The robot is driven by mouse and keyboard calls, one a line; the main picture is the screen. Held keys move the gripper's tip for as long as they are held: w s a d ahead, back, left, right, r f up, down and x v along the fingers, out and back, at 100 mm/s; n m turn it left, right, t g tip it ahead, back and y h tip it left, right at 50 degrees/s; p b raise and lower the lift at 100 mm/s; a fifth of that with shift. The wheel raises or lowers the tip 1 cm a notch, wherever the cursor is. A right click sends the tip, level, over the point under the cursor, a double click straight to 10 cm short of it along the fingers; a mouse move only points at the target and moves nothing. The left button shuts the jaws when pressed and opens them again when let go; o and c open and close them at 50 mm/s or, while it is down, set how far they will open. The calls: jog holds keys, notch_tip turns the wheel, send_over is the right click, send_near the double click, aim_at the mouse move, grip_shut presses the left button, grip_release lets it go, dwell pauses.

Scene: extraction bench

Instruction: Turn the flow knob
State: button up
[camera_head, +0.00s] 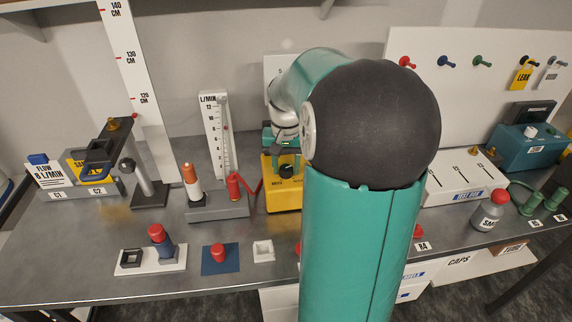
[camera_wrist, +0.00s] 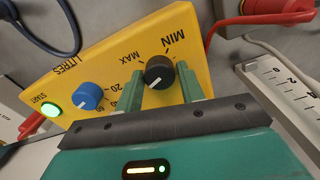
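The yellow pump box (camera_head: 280,195) stands mid-bench in the head view, partly behind my arm. In the wrist view its yellow face (camera_wrist: 108,62) fills the middle. The black flow knob (camera_wrist: 158,72), with a white pointer line, sits between MIN and MAX marks. A black knob also shows on the box in the head view (camera_head: 286,171). My gripper (camera_wrist: 161,76) has its two green fingers apart, one on each side of the black knob. A small gap seems to show on the right; firm contact is not visible. A blue knob (camera_wrist: 88,96) marked LITRES is beside it.
A lit green START button (camera_wrist: 51,109) is on the same face. A red-capped part (camera_wrist: 275,8) with a red hose lies close to the box. A flow tube stand (camera_head: 217,205) is left of the pump; a white test box (camera_head: 465,180) is to the right.

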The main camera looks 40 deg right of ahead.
aim_at(286, 167)
jog(key=c, duration=0.5)
jog(key=shift+n, duration=1.5)
jog(key=shift+c, duration=0.2)
jog(key=o, duration=1)
jog(key=shift+r, duration=0.1)
notch_tip(286, 167, up, 14)
jog(key=shift+f, duration=0.15)
